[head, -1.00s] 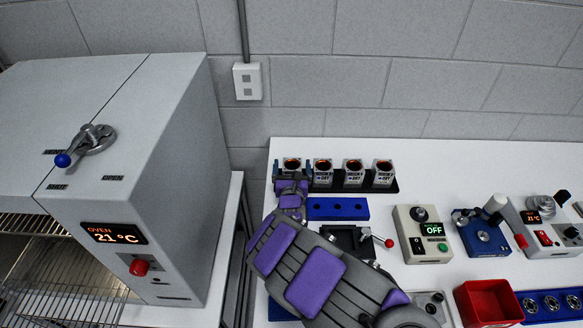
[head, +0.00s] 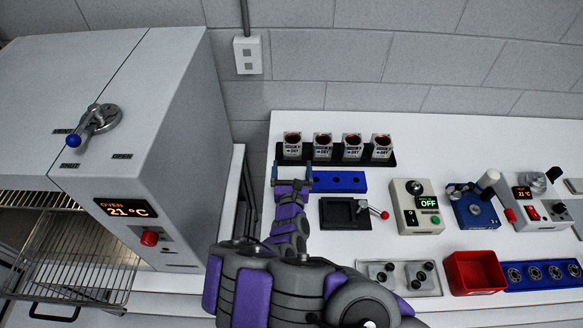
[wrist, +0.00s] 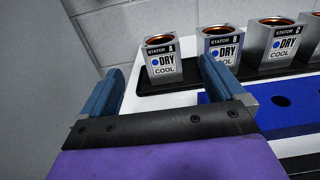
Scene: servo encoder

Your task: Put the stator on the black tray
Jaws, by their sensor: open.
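Several square metal stators with copper-coloured tops stand upright in a row on the black tray (head: 394,160) at the back of the bench. The leftmost, stator A (head: 292,146), is labelled "DRY" and "COOL" in the wrist view (wrist: 162,66). Stator B (wrist: 222,46) and stator C (wrist: 285,45) stand to its right. My gripper (head: 293,173) is open and empty, in front of stator A and apart from it. In the wrist view its right finger overlaps the lower part of stator B.
A blue block with holes (head: 340,182) lies just right of my gripper. A black fixture with a red-knobbed lever (head: 345,213) is nearer. Control boxes, a red bin (head: 474,272) and a blue rack (head: 545,274) fill the right. The oven (head: 150,180) stands left.

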